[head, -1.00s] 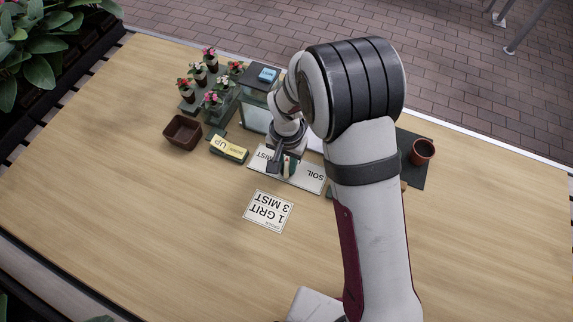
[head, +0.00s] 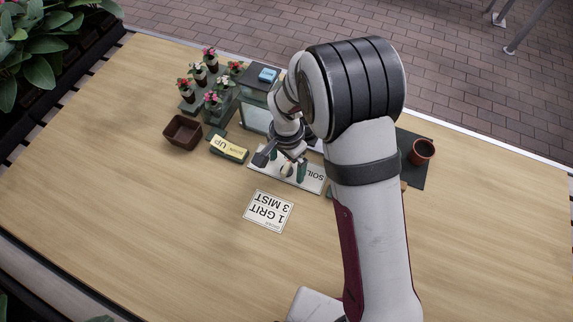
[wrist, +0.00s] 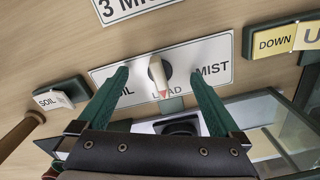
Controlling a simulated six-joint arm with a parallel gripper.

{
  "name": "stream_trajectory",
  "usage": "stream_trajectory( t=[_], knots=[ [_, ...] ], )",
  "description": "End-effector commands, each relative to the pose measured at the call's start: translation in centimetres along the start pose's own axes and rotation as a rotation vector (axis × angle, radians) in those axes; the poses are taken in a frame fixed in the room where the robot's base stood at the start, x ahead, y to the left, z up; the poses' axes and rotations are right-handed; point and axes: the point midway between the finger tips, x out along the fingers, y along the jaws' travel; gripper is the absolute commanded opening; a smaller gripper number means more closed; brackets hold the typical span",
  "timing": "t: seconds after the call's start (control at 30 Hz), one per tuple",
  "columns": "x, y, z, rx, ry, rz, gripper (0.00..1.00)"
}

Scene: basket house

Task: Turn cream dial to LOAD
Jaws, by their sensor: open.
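The cream dial (wrist: 156,72) sits on a dark round base in the middle of a white plate (wrist: 103,75). The plate reads SOIL, LOAD and MIST; a finger covers part of SOIL. The dial's red tip points at LOAD and overlaps that word. My gripper (wrist: 159,73) is open, with one green finger on each side of the dial and a visible gap to both. In the head view my gripper (head: 281,167) is over the plate (head: 309,183), and the dial (head: 287,170) shows between the fingers.
A yellow DOWN/UP switch (head: 228,147) and a brown tray (head: 182,131) are left of the plate. A card reading 1 GRIT 3 MIST (head: 268,211) lies in front. Potted flowers (head: 212,98) stand behind left. A SOIL switch (wrist: 60,97) is beside the plate.

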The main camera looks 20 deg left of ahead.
Motion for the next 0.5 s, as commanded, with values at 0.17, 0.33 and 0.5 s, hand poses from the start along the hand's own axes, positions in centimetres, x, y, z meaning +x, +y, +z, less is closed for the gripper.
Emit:
stream_trajectory(
  t=[0.17,0.33,0.5],
  knots=[
    [0.0,0.0,0.0,0.000,0.000,0.000,1.00],
    [-0.7,-0.1,0.0,0.000,0.001,-0.001,1.00],
    [-2.6,0.0,0.0,-0.002,0.001,-0.002,1.00]
  ],
)
